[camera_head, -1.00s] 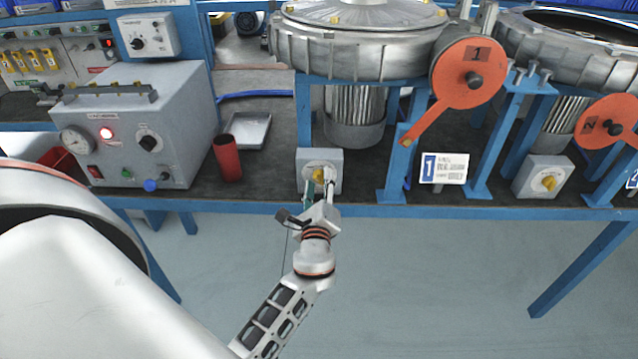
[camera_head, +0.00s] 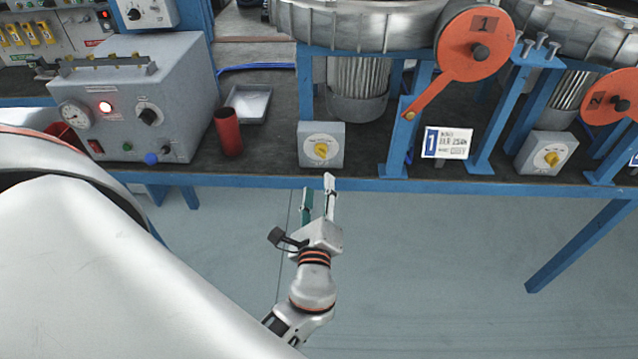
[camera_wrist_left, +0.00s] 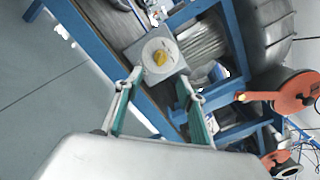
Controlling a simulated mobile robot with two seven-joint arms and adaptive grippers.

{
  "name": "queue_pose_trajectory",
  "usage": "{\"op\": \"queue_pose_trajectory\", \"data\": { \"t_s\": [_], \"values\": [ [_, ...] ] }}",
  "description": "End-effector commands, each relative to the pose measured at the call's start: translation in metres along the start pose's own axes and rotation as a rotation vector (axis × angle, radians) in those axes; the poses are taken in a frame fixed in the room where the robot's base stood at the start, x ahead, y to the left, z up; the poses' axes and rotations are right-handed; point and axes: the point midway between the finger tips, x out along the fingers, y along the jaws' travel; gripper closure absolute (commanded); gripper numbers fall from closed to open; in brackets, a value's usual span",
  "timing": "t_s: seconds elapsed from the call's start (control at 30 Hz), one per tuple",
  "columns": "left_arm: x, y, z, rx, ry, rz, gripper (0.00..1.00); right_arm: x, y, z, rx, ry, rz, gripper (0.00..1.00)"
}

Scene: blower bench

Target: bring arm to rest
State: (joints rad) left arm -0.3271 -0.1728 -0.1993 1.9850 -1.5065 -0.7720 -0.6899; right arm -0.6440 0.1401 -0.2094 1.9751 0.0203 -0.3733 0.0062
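My left gripper (camera_head: 317,187) is in front of the bench's blue front edge, below a grey switch box (camera_head: 334,157) with a yellow knob (camera_head: 321,150). Its two fingers are apart with nothing between them, and they do not touch the box. In the left wrist view the fingers of my left gripper (camera_wrist_left: 159,82) show spread, with the switch box (camera_wrist_left: 178,67) and yellow knob (camera_wrist_left: 160,58) beyond the tips. My right gripper is not in view.
A red cup (camera_head: 228,132), a metal tray (camera_head: 250,104) and a grey control unit (camera_head: 135,100) stand on the bench left of the box. Blower 1's orange lever plate (camera_head: 455,65) and a number card (camera_head: 446,143) are to the right. Open floor (camera_head: 430,260) lies in front.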

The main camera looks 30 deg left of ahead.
Motion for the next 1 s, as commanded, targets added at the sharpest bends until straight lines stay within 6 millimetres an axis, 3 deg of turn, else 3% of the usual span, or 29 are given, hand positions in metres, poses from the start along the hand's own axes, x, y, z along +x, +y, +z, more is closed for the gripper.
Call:
{"op": "queue_pose_trajectory", "data": {
  "t_s": [0.57, 0.77, 1.0],
  "values": [
    [-0.002, 0.005, -0.005, -0.032, 0.024, 0.008, 0.61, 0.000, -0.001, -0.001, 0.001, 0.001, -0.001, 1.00],
    [-0.022, 0.047, -0.051, -0.323, 0.217, 0.096, 0.61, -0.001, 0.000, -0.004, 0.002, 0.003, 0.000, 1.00],
    [-0.082, 0.103, -0.117, -0.887, 0.490, 0.353, 0.61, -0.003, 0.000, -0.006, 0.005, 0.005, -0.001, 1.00]
  ]
}}
